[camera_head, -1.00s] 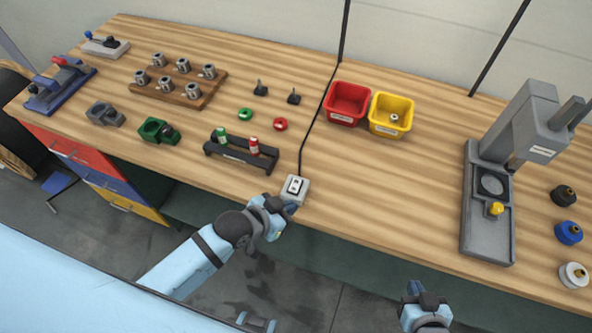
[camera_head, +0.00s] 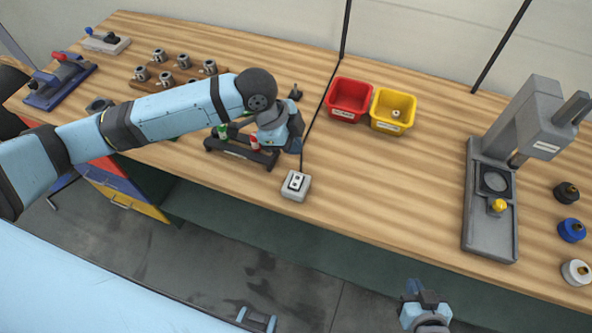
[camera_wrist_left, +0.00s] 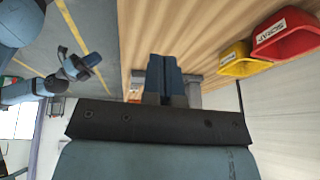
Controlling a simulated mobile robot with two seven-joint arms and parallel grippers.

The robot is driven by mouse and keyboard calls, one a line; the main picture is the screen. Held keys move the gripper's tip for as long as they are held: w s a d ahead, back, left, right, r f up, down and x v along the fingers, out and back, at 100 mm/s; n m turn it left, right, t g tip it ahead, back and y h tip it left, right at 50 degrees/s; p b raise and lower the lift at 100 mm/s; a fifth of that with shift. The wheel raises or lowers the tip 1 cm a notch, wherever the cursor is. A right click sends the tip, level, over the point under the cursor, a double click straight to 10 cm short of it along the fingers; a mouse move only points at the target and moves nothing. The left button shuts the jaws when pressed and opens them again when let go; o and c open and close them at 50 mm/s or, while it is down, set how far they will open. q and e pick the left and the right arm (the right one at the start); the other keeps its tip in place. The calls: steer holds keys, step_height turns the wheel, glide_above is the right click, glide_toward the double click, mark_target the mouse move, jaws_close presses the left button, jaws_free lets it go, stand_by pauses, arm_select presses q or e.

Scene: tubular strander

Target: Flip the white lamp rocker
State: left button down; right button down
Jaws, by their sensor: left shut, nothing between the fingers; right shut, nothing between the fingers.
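The lamp rocker (camera_head: 297,180) sits on a small pale grey box (camera_head: 294,192) near the front edge of the bench in the head view. It is a white plate with dark marks; I cannot tell which way it is tipped. My left gripper (camera_head: 297,146) is shut and empty, above the bench behind the box and apart from it in the picture. Its closed fingers show in the left wrist view (camera_wrist_left: 164,72), where I cannot make out the rocker. My right gripper (camera_head: 413,287) is shut and empty, in front of the bench edge at the lower right.
A black rack (camera_head: 240,152) with small bottles stands beneath my left forearm. A red bin (camera_head: 349,101) and a yellow bin (camera_head: 392,112) stand at the back. A grey press (camera_head: 487,220) stands at the right. The bench between the box and press is clear.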

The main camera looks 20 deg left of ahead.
mark_target(300, 178)
arm_select(q)
steer(key=shift+w+a+r+m+g+y, duration=0.1)
steer(key=shift+a+r+m+g+y, duration=0.1)
steer(key=shift+a+r, duration=0.3)
steer(key=shift+a+r+m+g+y, duration=0.1)
steer(key=shift+a+r+m+y, duration=0.15)
steer(key=shift+a, duration=0.45)
steer(key=x, duration=0.4)
steer(key=p+x, duration=0.1)
steer(key=x, duration=0.4)
steer(key=a+x, duration=0.1)
steer(key=x, duration=0.3)
steer(key=shift+w+d+f+p, duration=0.1)
steer(key=shift+w+f+p, duration=0.15)
steer(key=shift+p, duration=0.15)
steer(key=shift+f, duration=0.25)
steer(key=shift+w, duration=0.1)
